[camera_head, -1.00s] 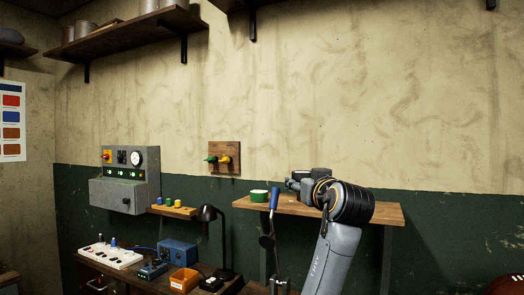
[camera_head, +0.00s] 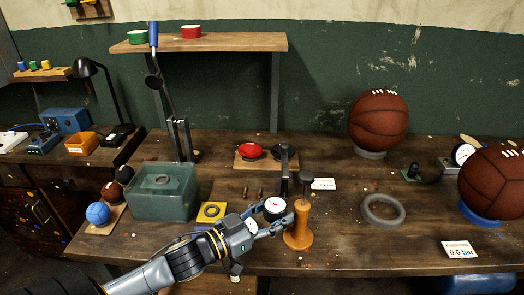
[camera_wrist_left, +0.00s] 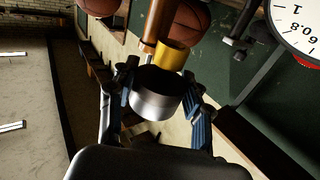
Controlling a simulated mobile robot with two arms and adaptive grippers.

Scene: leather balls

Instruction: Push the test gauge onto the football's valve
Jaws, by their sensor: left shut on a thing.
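Two brown footballs with white laces stand on the bench: one (camera_head: 378,122) at the back on a grey ring, one (camera_head: 494,182) at the right edge on a blue ring. No valve can be made out on either. My left gripper (camera_head: 268,230) is shut on the test gauge (camera_head: 274,206), whose white dial faces up. In the left wrist view the fingers (camera_wrist_left: 158,98) clasp a silver cylinder with a brass end, and a large dial (camera_wrist_left: 298,22) shows at upper right. The gauge is well left of both footballs. My right gripper is out of view.
An orange pump (camera_head: 298,232) stands just right of the gripper, close to the fingertips. A grey ring (camera_head: 383,209) and a 0.6 bar card (camera_head: 459,250) lie before the right football. A green tank (camera_head: 163,193) stands left. Another gauge (camera_head: 462,154) is behind the right football.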

